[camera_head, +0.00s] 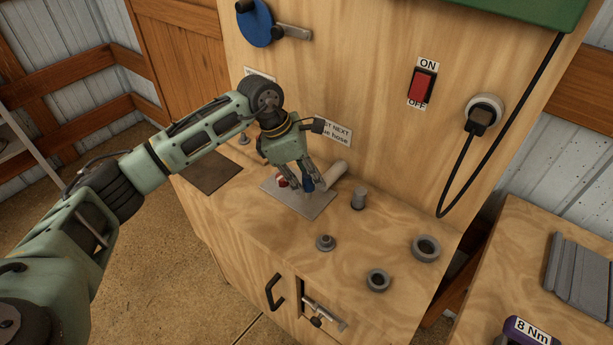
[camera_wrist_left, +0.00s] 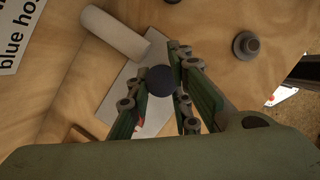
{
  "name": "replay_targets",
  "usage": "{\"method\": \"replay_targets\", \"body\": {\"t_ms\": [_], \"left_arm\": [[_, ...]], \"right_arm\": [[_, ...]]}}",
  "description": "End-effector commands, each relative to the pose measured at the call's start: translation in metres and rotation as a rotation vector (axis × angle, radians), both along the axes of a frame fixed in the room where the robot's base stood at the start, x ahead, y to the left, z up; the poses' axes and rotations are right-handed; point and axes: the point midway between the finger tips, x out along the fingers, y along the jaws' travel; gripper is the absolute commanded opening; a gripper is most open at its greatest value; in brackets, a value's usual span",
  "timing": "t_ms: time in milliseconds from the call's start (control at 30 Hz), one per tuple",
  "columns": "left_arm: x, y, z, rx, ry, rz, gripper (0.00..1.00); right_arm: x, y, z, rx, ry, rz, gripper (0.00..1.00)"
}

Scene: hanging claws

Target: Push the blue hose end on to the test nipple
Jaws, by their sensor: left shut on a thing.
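My left gripper (camera_head: 305,180) points down over a grey plate (camera_head: 318,208) on the wooden bench. A red piece (camera_head: 282,182) shows just left of the fingers. A grey stepped fitting (camera_head: 326,242) stands on the bench in front of the plate, and a grey upright post (camera_head: 359,197) stands to its right. I cannot tell which is the test nipple. My right gripper is out of view.
A white cylinder (camera_head: 335,172) lies behind the plate, close to the gripper. Two grey rings (camera_head: 378,280) (camera_head: 426,248) lie on the right of the bench. A sign reading "blue hose" (camera_head: 335,132) is on the back panel. A black cable (camera_head: 452,185) hangs at right.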

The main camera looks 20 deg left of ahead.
Motion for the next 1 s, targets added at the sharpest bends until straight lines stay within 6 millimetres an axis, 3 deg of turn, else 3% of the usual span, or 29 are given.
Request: {"method": "replay_targets", "body": {"t_ms": [1000], "left_arm": [[0.0,0.0,-0.021,-0.001,-0.001,0.0,0.0]], "right_arm": [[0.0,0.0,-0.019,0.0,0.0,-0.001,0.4]]}}
